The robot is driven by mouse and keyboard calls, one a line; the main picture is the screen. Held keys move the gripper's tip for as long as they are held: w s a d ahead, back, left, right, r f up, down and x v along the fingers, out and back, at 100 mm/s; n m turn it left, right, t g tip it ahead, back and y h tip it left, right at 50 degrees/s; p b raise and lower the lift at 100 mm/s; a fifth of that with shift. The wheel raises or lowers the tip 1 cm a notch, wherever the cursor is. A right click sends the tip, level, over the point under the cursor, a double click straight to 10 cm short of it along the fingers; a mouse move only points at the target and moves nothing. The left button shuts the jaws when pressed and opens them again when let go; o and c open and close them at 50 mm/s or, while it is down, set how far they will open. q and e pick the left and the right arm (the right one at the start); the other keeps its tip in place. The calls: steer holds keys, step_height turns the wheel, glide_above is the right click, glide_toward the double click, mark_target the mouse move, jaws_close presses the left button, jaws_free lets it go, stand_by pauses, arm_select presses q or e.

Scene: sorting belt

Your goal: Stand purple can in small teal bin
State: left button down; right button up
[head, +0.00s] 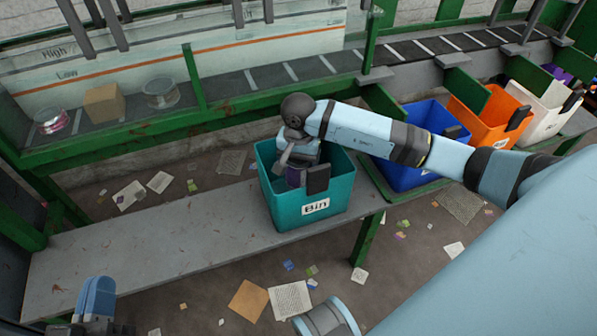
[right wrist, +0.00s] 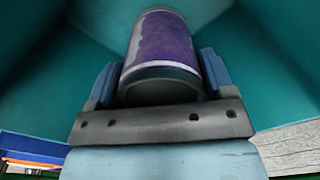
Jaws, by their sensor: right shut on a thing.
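The purple can (right wrist: 164,45) sits between the two fingers of my right gripper (right wrist: 160,80) in the right wrist view, its near grey end toward the palm. My right gripper (head: 297,160) reaches down into this bin, shut on the can. Whether the can touches the bin floor is hidden. My left gripper (head: 95,300) is at the lower left of the head view, away from the bin; its finger gap cannot be made out.
The bin stands on a grey bench (head: 150,245) with free room to its left. A blue bin (head: 405,172), an orange bin (head: 480,130) and a white bin (head: 535,108) stand to the right. A cardboard box (head: 104,103) and two cans sit on the green-framed belt behind.

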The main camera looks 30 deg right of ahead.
arm_select(q)
steer(key=shift+f+g+b, duration=0.4)
steer(key=shift+f, duration=0.35)
arm_select(e)
steer(key=shift+f, duration=1.6)
steer(key=shift+f, duration=0.2)
steer(key=o, duration=0.9)
step_height(320, 180, up, 8)
steer(key=p, duration=0.3)
steer(key=shift+r, duration=0.25)
step_height(320, 180, up, 3)
steer(key=shift+f+p, duration=0.15)
steer(key=shift+p, duration=0.15)
arm_select(q)
steer(key=shift+a+r+t+y, duration=0.15)
steer(key=shift+a+r+t, duration=0.1)
steer(key=shift+r, duration=0.35)
steer(key=shift+a+r+t+y, duration=0.15)
steer(key=shift+r+t, duration=0.1)
steer(key=shift+r, duration=0.35)
arm_select(e)
steer(key=shift+r, duration=0.6)
arm_select(q)
steer(key=shift+r, duration=0.1)
